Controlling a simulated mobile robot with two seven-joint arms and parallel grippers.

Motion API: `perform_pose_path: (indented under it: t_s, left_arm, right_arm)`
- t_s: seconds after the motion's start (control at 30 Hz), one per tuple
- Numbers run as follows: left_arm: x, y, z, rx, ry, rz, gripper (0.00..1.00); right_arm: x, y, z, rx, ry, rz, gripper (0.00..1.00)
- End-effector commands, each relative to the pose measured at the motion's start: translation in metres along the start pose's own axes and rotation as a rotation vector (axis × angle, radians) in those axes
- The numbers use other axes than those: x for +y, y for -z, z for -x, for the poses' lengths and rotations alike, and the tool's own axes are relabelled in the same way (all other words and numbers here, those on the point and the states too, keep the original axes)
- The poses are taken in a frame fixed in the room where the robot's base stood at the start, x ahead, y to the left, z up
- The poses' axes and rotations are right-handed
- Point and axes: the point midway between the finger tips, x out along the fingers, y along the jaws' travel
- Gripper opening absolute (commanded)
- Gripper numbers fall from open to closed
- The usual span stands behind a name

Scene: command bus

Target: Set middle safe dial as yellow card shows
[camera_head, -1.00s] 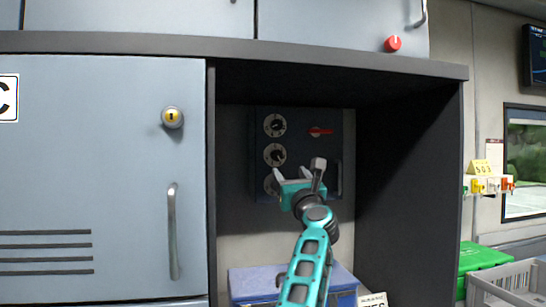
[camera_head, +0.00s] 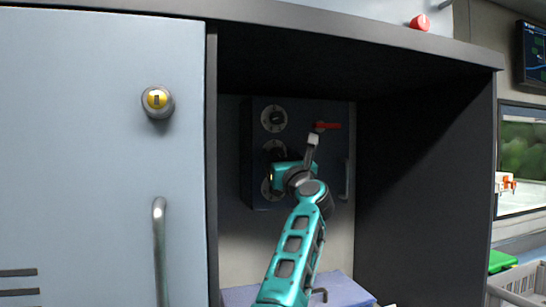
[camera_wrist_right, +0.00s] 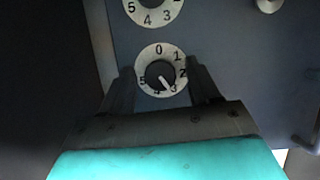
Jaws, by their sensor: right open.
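The dark blue safe (camera_head: 300,190) is at the back of the open cabinet bay. Its dials run in a column: the top dial (camera_head: 273,118), the middle dial (camera_head: 270,147) partly behind my gripper, and the bottom one (camera_head: 266,188) partly hidden. My right gripper (camera_head: 286,165) is at the middle dial. In the right wrist view, my open fingers (camera_wrist_right: 161,70) stand either side of the middle dial (camera_wrist_right: 158,49), with gaps to its dark knob (camera_wrist_right: 158,73). The knob's white pointer points down-right, near 3. The yellow card is out of view. My left gripper is not in view.
A red lever (camera_head: 328,126) and a grey handle (camera_head: 346,180) are on the safe's right side. Bay walls stand on both sides. A blue box (camera_head: 340,291) lies below. A locker door (camera_head: 90,150) is on the left.

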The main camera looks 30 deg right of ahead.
Motion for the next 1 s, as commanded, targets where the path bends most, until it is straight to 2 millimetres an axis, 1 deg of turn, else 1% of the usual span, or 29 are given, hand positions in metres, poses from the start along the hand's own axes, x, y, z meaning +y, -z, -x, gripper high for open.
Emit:
perform_pose_path:
  t_s: [0.3, 0.37, 0.9, 1.0]
  left_arm:
    - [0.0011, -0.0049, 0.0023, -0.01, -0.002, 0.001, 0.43]
    - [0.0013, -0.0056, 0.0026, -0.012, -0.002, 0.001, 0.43]
    - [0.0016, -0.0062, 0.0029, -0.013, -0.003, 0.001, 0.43]
    - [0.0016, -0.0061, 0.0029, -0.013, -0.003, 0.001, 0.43]
  right_arm:
    - [-0.0006, -0.0009, 0.0001, 0.0, 0.0, 0.0, 0.61]
    - [-0.0006, -0.0009, 0.0001, 0.0, 0.0, 0.0, 0.56]
    - [-0.0004, -0.0006, 0.0001, 0.0, 0.0, 0.0, 0.05]
    - [-0.0005, -0.0006, 0.0001, 0.0, -0.001, 0.002, 0.05]
